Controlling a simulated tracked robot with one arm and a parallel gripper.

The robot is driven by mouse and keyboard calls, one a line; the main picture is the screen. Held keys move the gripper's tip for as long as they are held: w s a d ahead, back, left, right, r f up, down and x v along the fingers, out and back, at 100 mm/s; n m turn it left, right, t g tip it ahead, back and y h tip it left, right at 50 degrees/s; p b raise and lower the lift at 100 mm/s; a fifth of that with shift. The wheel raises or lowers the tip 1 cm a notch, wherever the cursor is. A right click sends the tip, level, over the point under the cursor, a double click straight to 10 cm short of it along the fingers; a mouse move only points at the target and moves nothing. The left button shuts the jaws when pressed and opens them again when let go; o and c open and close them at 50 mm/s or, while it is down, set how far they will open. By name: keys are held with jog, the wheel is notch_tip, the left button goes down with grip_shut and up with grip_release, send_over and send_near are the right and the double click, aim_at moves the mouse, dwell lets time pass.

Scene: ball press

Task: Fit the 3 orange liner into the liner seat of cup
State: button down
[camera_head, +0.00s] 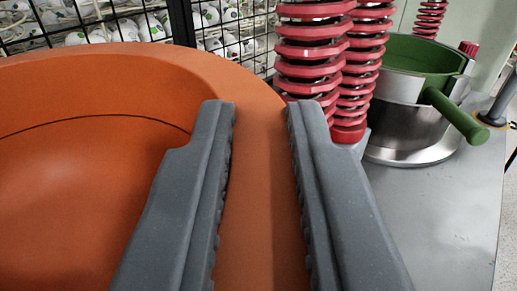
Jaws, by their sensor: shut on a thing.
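A large orange liner (80,80), a round bowl shape with a broad rim, fills the left of the view close to the camera. My gripper (262,105) is shut on its rim, one dark grey finger on each side. The liner's lower part is out of frame or hidden behind the left finger. A metal cup (412,120) with a green inside and a green handle (457,116) stands at the right on a grey surface, apart from the liner. I cannot tell whether it is the cup of the task. Its inner bottom is hidden.
Red coiled columns (312,50) stand just behind the gripper, left of the metal cup. A black wire cage (222,35) with white balls is at the back. The grey tabletop (440,215) is clear in front of the cup. A dark rod (500,105) stands at the right edge.

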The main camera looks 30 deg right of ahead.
jog(key=shift+f, duration=0.15)
jog(key=shift+f+b, duration=0.35)
jog(key=shift+f, duration=1.2)
jog(key=c, duration=1.3)
grip_release()
jog(key=shift+f, duration=0.1)
jog(key=shift+s, duration=0.1)
jog(key=shift+v, duration=3.65)
